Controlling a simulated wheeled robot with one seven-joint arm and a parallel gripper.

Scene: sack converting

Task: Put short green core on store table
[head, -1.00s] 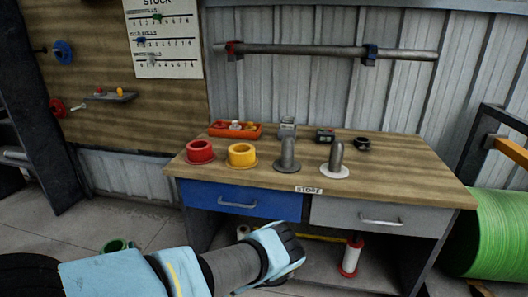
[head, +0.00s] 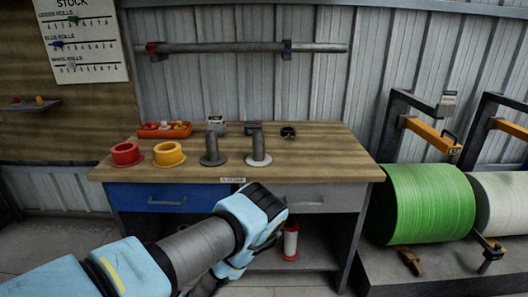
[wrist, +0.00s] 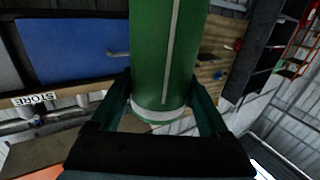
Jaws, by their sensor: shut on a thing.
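The short green core (wrist: 160,60) fills the middle of the wrist view, a green cylinder with a pale stripe and a pale band near its end. My gripper (wrist: 165,105) is shut on it, one finger on each side. In the head view my wrist is in front of the table's drawers, and the core and fingertips are hidden behind it. The store table (head: 330,168) has a wooden top with a STORE label on its front edge, which also shows in the wrist view.
The right part of the top is clear. A large green roll (head: 425,205) stands to the right.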

